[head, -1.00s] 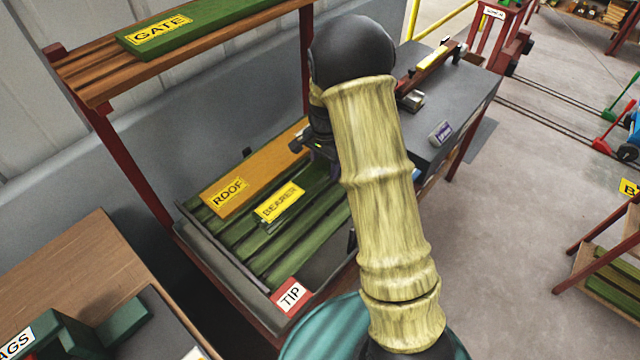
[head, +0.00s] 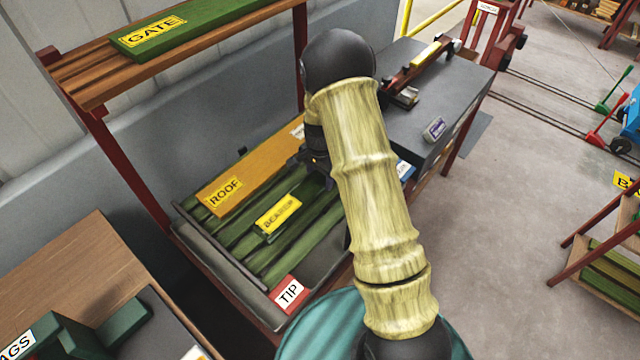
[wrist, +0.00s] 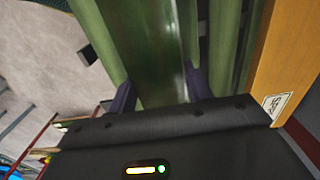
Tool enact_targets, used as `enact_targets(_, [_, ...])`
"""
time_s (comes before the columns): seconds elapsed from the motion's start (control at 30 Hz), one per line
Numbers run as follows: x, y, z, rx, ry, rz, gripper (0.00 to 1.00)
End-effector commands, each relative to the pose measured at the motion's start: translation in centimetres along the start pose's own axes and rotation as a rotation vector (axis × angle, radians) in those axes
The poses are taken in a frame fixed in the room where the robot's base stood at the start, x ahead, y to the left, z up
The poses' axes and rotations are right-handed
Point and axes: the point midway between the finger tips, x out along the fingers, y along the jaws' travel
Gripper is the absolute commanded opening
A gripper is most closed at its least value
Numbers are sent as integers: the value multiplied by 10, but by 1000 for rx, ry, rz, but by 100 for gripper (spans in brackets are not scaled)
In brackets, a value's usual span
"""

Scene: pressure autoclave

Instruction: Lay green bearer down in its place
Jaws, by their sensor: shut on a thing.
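The green bearer (head: 278,213) carries a yellow BEARER label and lies lengthwise over a bed of similar green bars in the long tray. My gripper (head: 314,170) is at its far end, partly hidden by my arm. In the wrist view the gripper's two dark fingers (wrist: 160,88) are on either side of the bearer (wrist: 152,45), shut on it. Green bars run parallel on both sides. Whether the bearer's underside touches the bars below cannot be told.
The orange ROOF bar (head: 250,175) lies along the tray's wall side, close to the bearer. A red TIP block (head: 289,291) is at the tray's near corner. A shelf with the green GATE bar (head: 185,25) is above. A grey bench (head: 440,95) stands behind right.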

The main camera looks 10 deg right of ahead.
Motion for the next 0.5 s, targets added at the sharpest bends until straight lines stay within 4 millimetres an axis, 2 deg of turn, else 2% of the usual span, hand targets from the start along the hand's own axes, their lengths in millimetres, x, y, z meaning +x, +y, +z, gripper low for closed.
enact_targets(0.23, [2,0,0,0,1,-1,5])
enact_targets(0.5, [33,0,0,0,-1,0,5])
